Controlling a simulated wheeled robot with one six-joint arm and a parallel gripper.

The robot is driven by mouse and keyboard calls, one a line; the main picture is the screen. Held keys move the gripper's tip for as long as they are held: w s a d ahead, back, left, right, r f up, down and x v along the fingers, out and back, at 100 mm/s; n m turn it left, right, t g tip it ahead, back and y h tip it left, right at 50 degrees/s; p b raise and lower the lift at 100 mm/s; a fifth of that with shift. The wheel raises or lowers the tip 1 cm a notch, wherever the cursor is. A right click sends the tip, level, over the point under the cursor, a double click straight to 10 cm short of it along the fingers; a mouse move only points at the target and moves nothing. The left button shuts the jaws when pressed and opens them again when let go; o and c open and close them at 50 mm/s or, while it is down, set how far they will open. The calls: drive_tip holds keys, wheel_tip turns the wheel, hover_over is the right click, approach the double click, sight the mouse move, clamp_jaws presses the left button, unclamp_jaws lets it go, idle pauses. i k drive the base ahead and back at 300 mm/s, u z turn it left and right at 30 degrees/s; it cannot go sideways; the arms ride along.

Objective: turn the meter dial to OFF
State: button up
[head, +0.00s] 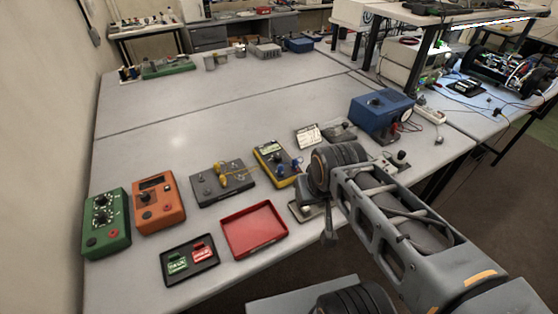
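A yellow meter (274,163) lies on the grey table, left of my arm's wrist joint. It has a small pale display at its top. Its dial and markings are too small to read, so I cannot tell where the dial points. A yellow lead and blue parts show beside or on it. My gripper (328,237) hangs below the dark wrist joint, right of the red tray and nearer than the meter, apart from it. Its fingers are small and dark, and I cannot tell whether they are open or shut.
A grey box (222,184), an orange box (158,204) and a green box (106,223) stand left of the meter. A red tray (254,229) and a black tray (190,261) lie in front. A blue box (382,110) stands to the right.

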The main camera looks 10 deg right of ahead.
sight(278, 158)
drive_tip(key=u, duration=1.9)
drive_tip(key=k, duration=1.05)
drive_tip(key=z, duration=1)
drive_tip(key=i, duration=1)
